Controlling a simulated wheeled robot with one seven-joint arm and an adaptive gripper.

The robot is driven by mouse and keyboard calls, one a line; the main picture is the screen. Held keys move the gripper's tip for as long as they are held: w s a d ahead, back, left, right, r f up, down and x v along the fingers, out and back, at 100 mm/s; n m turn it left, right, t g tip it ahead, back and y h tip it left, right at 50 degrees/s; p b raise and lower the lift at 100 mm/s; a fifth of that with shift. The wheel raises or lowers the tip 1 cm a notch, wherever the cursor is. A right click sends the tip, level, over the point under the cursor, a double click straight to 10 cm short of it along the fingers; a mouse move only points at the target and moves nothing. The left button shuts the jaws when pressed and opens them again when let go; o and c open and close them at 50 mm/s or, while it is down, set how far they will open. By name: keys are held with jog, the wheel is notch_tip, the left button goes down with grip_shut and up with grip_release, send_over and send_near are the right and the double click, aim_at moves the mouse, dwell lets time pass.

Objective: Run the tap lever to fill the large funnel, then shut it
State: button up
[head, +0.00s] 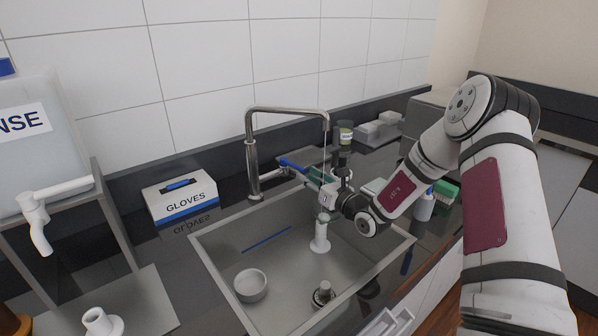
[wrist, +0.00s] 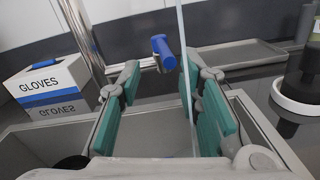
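The metal tap (head: 252,150) arches over the sink, and its blue-tipped lever (head: 287,163) points toward my gripper. The blue lever tip also shows in the wrist view (wrist: 163,52), beyond and between my fingers. A thin pale stream (wrist: 184,60) runs down between the fingers, and it falls from the spout in the head view (head: 325,145). My gripper (head: 312,174) is open and empty; its green pads (wrist: 165,112) stand wide apart, not touching the lever. A white funnel-like piece (head: 320,240) stands upright in the sink below the gripper; I cannot tell its fill.
The sink (head: 215,255) also holds a white bowl (head: 250,286) and a dark drain fitting (head: 323,294). A gloves box (head: 180,196) stands left of it. A white dispenser tap (head: 40,215) and another white funnel-like piece (head: 102,322) are far left. A grey tray (wrist: 240,52) lies behind.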

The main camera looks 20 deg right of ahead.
aim_at(293, 166)
jog(key=shift+v, duration=1.9)
jog(key=c, duration=0.3)
jog(key=shift+w+d+n, duration=0.15)
jog(key=shift+w+n, duration=0.1)
jog(key=shift+n, duration=0.25)
grip_shut()
jog(key=w+d+n+y+b, duration=0.1)
jog(key=n, duration=0.2)
jog(key=d+n+b, duration=0.1)
jog(key=n+b, duration=0.1)
jog(key=n, duration=0.1)
jog(key=w+d+n+y+b, duration=0.1)
jog(key=n+b, duration=0.1)
jog(key=n, duration=0.1)
jog(key=shift+w+r+y, duration=0.3)
jog(key=shift+w+r, duration=0.05)
jog(key=d+n+g+y+b, duration=0.2)
jog(key=d+n+g+b, duration=0.3)
jog(key=n, duration=1.1)
jog(key=w+a+t, duration=0.1)
jog(key=w+a, duration=0.6)
jog(key=shift+w+f+n+b, duration=0.15)
jog(key=shift+f+n+b, duration=0.05)
jog(key=shift+n+b, duration=0.15)
